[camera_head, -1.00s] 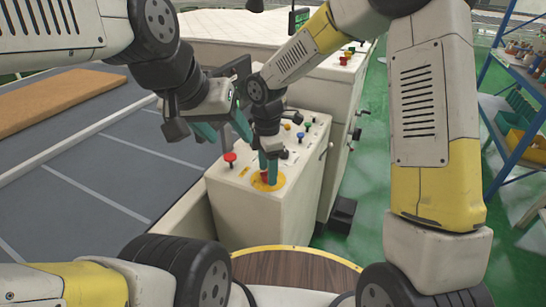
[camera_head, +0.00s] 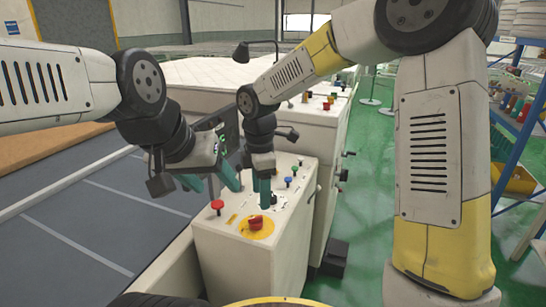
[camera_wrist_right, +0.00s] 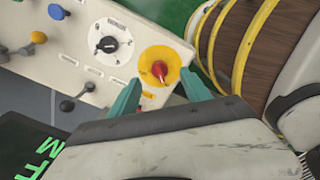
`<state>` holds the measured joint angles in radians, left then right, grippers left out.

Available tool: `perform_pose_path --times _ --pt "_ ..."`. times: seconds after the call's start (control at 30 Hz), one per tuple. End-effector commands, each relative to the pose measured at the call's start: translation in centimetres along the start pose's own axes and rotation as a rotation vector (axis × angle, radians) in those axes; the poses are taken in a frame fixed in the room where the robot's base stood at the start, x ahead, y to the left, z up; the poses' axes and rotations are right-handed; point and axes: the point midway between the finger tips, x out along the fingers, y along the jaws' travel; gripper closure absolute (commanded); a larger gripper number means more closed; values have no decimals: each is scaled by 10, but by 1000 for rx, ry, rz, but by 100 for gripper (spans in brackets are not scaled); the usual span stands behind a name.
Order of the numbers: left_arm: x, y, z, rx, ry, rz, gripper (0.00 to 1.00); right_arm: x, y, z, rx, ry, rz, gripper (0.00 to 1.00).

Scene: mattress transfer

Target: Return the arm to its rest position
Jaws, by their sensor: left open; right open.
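My right gripper (camera_head: 264,192) is open, its teal fingers above the cream control panel (camera_head: 226,248) and just behind the red knob (camera_head: 256,222) on its yellow disc. The right wrist view shows the red knob (camera_wrist_right: 159,69) beyond the two spread fingertips (camera_wrist_right: 162,92), with nothing held between them. My left gripper (camera_head: 212,184) is open and empty, to the left of the right gripper and near the red mushroom button (camera_head: 217,205). My right arm reaches in from the upper right.
A second control cabinet (camera_head: 310,130) stands behind the panel. A blue shelf rack (camera_head: 520,150) with bins is at the right. The grey mat surface (camera_head: 90,220) lies at the left, and the green floor (camera_head: 365,200) is open between cabinet and rack.

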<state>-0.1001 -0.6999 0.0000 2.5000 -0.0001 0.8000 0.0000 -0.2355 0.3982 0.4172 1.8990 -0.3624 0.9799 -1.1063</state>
Motion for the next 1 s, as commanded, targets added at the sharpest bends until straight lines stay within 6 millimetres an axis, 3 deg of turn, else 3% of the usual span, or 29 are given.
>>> perform_pose_path --times 0.17,0.3,0.5,0.73,1.0 --pt "0 0 0 0 0 0 43 -48 -34 49 352 -3 97 44" --pt "0 0 0 0 0 0 43 -81 -72 84 689 37 181 44" --pt "0 0 0 0 0 0 43 -114 -133 120 1168 162 292 44" --pt "0 0 0 0 0 0 43 -129 -193 139 1632 378 371 44" --pt "0 0 0 0 0 0 43 -130 -218 142 1842 512 386 44"
